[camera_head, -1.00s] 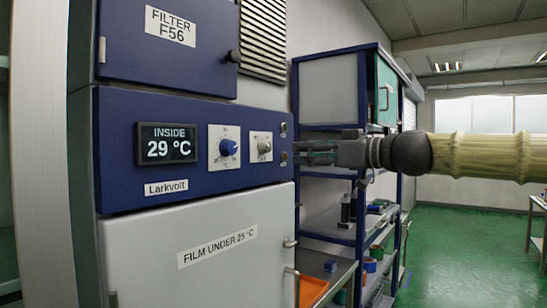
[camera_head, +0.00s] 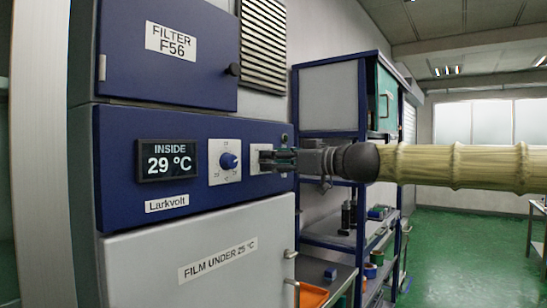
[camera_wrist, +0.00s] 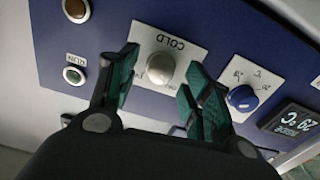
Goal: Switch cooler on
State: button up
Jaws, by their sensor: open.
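The cooler is a cabinet with a blue control panel (camera_head: 120,195). Its display (camera_head: 168,160) reads INSIDE 29 °C. A blue knob (camera_head: 229,161) sits on a white dial plate; it also shows in the wrist view (camera_wrist: 242,98). Right of it in the head view is a second white plate with a pale knob, mostly hidden behind my gripper. In the wrist view this pale knob (camera_wrist: 160,68) sits on a plate marked COLD. My gripper (camera_wrist: 155,88) is open, with one finger on each side of the pale knob; I cannot tell whether they touch it.
In the wrist view, a red round button or lamp (camera_wrist: 75,9) and a dark one (camera_wrist: 73,75) by a RUN label sit beside the knob plate. The filter door (camera_head: 165,60) is above the panel. A blue shelf unit (camera_head: 330,128) stands behind my arm.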

jog(key=shift+w+a, duration=0.2)
jog(key=shift+a, duration=0.15)
jog(key=c, duration=1)
jog(key=shift+c, duration=0.2)
